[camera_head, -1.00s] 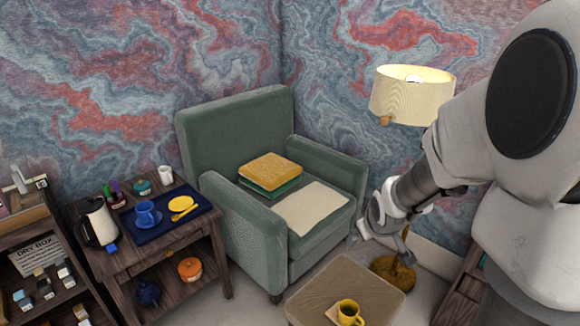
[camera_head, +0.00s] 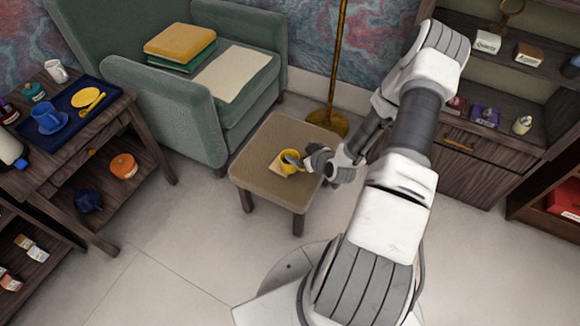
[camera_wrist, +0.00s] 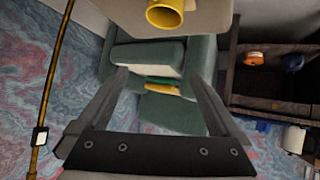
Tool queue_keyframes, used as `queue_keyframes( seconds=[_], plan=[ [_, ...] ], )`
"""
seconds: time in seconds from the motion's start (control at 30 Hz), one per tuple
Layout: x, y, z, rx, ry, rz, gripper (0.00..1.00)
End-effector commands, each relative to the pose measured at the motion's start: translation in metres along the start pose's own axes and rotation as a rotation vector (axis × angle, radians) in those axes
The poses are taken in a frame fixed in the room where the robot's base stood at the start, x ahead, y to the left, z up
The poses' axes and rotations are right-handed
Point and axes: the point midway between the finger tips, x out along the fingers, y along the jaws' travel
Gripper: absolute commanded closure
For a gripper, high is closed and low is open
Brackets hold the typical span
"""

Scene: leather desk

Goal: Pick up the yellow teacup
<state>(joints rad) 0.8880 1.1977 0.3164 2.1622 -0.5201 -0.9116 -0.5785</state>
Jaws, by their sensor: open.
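The yellow teacup (camera_head: 287,168) stands on a small tan-topped table (camera_head: 262,187), with a flat tan piece beside or under it. My gripper (camera_head: 303,160) is at the cup's right side in the head view and covers part of it. In the wrist view the cup (camera_wrist: 166,14) is at the top edge, partly cut off. My gripper (camera_wrist: 163,76) is open there, with nothing between its fingers, and the cup lies beyond the fingertips. Whether a finger touches the cup cannot be told.
A green armchair (camera_head: 125,98) with folded cloths stands behind the table. A side table at left holds a blue tray (camera_head: 82,113) with a blue cup and yellow plate. A brass lamp pole (camera_head: 337,60) and a dark cabinet (camera_head: 455,165) stand behind right. Floor at front left is clear.

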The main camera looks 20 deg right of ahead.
Motion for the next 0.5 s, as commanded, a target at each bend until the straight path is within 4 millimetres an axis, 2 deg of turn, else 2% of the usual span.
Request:
queue_keyframes(
  seconds=[0.03,0.2,0.33,0.5],
  plan=[
    [0.008,-0.005,0.021,0.034,0.023,0.009,0.00],
    [0.020,-0.017,0.059,0.119,0.120,0.067,0.00],
    [0.024,-0.023,0.079,0.174,0.180,0.117,0.00],
    [0.025,-0.027,0.091,0.213,0.222,0.159,0.00]
  ],
)
